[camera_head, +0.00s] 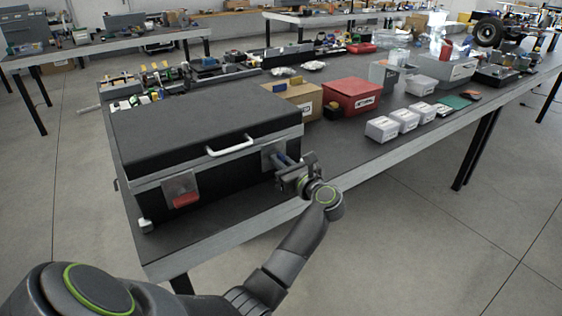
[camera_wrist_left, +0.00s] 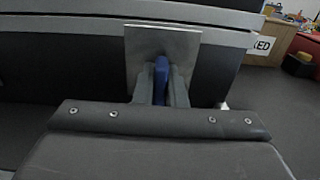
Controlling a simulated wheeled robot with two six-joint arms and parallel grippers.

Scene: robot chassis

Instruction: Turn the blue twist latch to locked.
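The black case (camera_head: 205,120) stands shut on the table, with a white handle on its front. The blue twist latch (camera_head: 280,158) is on a metal plate (camera_head: 268,153) at the right of the case front. In the left wrist view the blue latch (camera_wrist_left: 161,78) stands about upright in front of its plate (camera_wrist_left: 185,43). My left gripper (camera_head: 286,163) reaches the latch from the front. Its two fingers (camera_wrist_left: 161,92) lie close on either side of the latch and look shut on it. The fingers hide part of the latch. My right gripper is not in view.
A red latch (camera_head: 186,199) sits on another plate at the left of the case front. A cardboard box (camera_head: 300,98) and a red bin (camera_head: 351,97) stand right of the case. Several small white boxes (camera_head: 381,129) are farther right. The table's front edge (camera_head: 215,246) runs below my gripper.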

